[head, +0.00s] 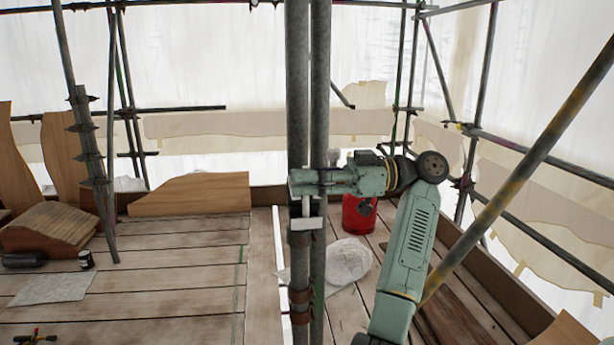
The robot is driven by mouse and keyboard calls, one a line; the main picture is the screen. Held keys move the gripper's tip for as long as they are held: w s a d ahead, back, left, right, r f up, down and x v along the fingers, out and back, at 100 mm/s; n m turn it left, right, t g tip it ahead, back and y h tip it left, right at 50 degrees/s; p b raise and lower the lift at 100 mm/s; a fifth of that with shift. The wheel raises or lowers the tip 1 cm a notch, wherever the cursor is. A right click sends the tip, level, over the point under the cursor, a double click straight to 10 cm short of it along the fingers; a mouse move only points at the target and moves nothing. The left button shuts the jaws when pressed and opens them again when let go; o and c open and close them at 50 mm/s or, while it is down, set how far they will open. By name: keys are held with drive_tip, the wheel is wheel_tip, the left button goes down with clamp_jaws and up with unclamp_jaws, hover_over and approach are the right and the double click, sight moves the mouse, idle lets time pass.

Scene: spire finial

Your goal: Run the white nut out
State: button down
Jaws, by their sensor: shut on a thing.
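My gripper (304,184) reaches in from the right and lies level in front of two vertical grey scaffold poles (297,90). It is shut at the poles, and its fingers hide most of what they hold, which looks to be the white nut. A small white upright piece (306,208) shows just below the fingers. Under it a white block (308,224) sits across the front of the poles. I cannot tell where the nut ends and these white parts begin, nor see any thread.
A red bucket (358,214) stands behind my arm, with a crumpled pale sheet (343,262) near it. A slanted tube (530,165) crosses at the right. Boards and a wooden block (50,228) lie at the left. The middle-left deck (190,265) is mostly clear.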

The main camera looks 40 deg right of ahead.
idle(0.3)
drive_tip(key=c, duration=1.3)
unclamp_jaws()
drive_tip(key=shift+w, duration=0.1)
drive_tip(key=shift+f+t, duration=0.1)
drive_tip(key=shift+t, duration=0.2)
